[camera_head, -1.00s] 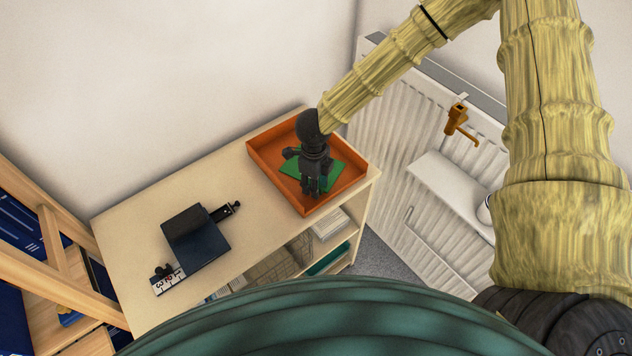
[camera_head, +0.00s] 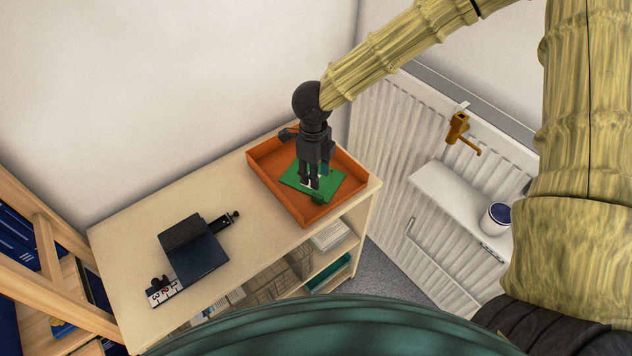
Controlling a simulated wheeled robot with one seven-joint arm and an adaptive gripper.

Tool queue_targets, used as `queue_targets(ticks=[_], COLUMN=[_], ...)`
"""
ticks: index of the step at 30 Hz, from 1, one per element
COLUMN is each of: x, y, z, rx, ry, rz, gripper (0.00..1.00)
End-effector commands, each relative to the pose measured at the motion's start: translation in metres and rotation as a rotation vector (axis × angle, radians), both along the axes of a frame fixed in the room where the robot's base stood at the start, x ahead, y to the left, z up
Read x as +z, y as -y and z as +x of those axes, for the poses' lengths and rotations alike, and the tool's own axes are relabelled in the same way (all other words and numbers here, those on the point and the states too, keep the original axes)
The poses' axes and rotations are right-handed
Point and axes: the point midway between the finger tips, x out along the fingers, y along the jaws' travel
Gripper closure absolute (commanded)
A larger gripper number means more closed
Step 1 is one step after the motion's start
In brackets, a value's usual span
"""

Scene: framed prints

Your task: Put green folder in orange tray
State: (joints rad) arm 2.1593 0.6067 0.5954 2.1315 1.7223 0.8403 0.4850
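The green folder (camera_head: 328,184) lies inside the orange tray (camera_head: 273,171) and looks flat on its floor. The tray stands at the right end of a pale wooden cabinet top. My dark gripper (camera_head: 310,186) points down over the tray, in front of the folder in the picture. The gripper hides part of the folder.
A dark blue binder-like object (camera_head: 193,248) and a white numbered block (camera_head: 165,292) lie on the left of the cabinet top (camera_head: 125,238). A radiator (camera_head: 390,135) is at the right. A cup (camera_head: 495,219) stands on a white ledge. Walls close in behind the cabinet.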

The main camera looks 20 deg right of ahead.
Motion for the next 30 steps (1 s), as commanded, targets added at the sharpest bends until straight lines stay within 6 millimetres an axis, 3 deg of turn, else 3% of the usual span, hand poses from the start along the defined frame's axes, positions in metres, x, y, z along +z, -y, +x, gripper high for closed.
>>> queue_targets(ticks=[9,30], x=[0.026,0.027], y=[0.0,0.0], z=[0.001,0.0], rx=[-0.001,0.0], ry=[0.001,0.0], rz=[0.001,0.0], gripper=[0.65,0.65])
